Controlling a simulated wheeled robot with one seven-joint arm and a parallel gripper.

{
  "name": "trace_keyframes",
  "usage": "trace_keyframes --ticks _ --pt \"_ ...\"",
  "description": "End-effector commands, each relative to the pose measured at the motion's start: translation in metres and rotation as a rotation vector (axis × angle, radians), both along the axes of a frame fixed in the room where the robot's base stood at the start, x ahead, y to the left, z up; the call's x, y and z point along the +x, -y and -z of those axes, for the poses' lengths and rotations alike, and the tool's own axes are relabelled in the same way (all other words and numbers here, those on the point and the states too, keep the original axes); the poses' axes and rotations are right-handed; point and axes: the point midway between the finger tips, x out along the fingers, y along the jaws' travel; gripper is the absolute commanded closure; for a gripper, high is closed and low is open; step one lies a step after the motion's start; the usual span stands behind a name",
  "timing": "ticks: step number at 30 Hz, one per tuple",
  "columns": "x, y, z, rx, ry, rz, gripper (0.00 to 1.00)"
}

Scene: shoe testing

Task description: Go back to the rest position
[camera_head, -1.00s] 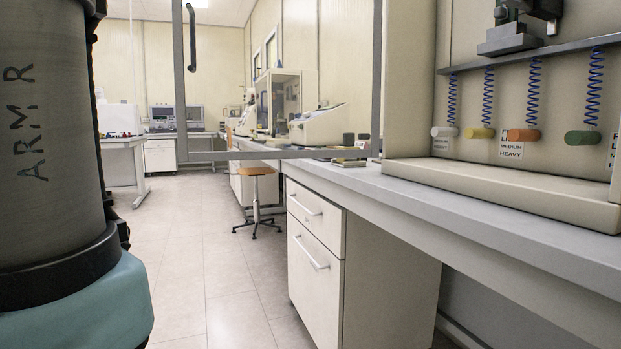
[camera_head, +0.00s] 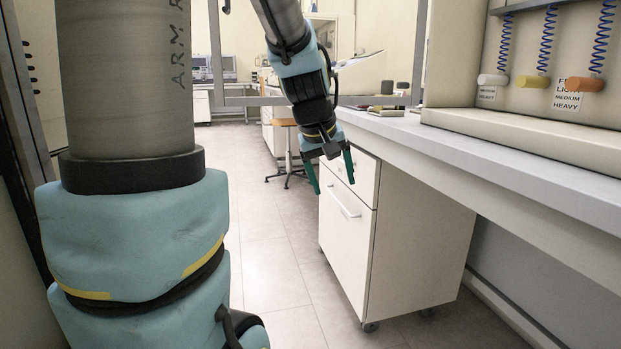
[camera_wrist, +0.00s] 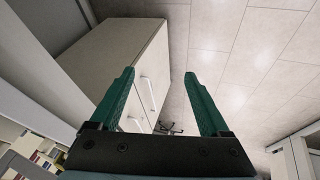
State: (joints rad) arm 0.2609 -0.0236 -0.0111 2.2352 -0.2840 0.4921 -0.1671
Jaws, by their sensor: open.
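My gripper (camera_head: 331,177) hangs in the middle of the head view, in front of the white drawer cabinet (camera_head: 341,220) under the bench. Its two green fingers are spread apart with nothing between them. In the wrist view my gripper (camera_wrist: 159,85) is also open and empty, with the cabinet (camera_wrist: 118,60) and the tiled floor beyond the fingers. My arm comes down from the top of the head view, and a large arm link fills the left side.
A long grey bench (camera_head: 490,142) runs along the right. Above it hang white, yellow and orange handles (camera_head: 585,84) on blue coiled cords. A stool (camera_head: 287,150) stands behind my gripper. The tiled floor (camera_head: 262,262) left of the cabinet is clear.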

Motion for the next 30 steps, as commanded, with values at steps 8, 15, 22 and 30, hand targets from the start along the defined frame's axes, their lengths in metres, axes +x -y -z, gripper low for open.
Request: trace_keyframes --ticks 8,15,22,30 --pt "-0.075 -0.085 0.095 0.223 -0.161 0.12 0.2" --pt "-0.114 -0.114 0.096 0.294 -0.233 0.197 0.2" --pt "-0.114 -0.113 0.045 0.292 -0.232 0.195 0.2" --pt "-0.113 -0.113 -0.039 0.292 -0.231 0.194 0.2"
